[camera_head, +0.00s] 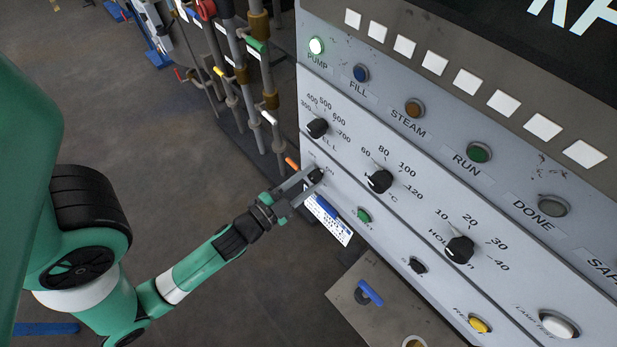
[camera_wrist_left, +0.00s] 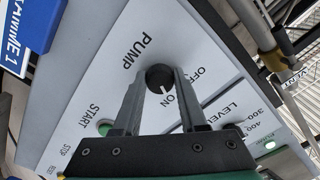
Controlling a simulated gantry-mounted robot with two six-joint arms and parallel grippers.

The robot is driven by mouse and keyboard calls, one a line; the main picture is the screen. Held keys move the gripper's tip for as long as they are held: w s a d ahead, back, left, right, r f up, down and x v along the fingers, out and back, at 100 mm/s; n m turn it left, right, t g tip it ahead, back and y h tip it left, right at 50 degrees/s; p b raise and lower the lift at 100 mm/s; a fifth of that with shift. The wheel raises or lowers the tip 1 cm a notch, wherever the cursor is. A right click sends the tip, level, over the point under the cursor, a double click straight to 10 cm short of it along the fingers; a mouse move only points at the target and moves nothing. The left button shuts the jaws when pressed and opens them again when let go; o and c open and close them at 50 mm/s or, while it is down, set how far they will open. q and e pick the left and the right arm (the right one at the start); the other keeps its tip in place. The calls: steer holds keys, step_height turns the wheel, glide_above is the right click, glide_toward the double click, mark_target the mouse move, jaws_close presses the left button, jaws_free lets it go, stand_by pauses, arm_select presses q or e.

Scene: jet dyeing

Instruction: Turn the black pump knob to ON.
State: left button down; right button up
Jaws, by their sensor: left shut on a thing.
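The black pump knob (camera_wrist_left: 159,75) sits on the light grey panel under the printed word PUMP, with OFF and ON printed beside it. It has a small white mark whose exact setting is hard to read. In the head view the knob (camera_head: 317,175) is partly hidden by my left gripper (camera_head: 312,180). My left gripper (camera_wrist_left: 161,82) has one finger on each side of the knob and is shut on it. The PUMP lamp (camera_head: 316,46) at the panel's upper left looks brightly lit. My right gripper is not in view.
Other black knobs (camera_head: 379,181) sit close to the right and above. A green START button (camera_head: 363,215) lies below right of the pump knob. Pipes and valves (camera_head: 262,90) stand left of the panel. A box with a blue handle (camera_head: 369,292) is below. Open floor lies left.

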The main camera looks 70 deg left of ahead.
arm_select(q)
steer(key=shift+m, duration=1)
steer(key=shift+c, duration=2.2)
jaws_free()
steer(key=b+v, duration=0.6)
steer(key=v, duration=0.5)
steer(key=shift+s+d+b, duration=0.15)
steer(key=shift+s+b, duration=0.1)
steer(key=shift+b, duration=0.15)
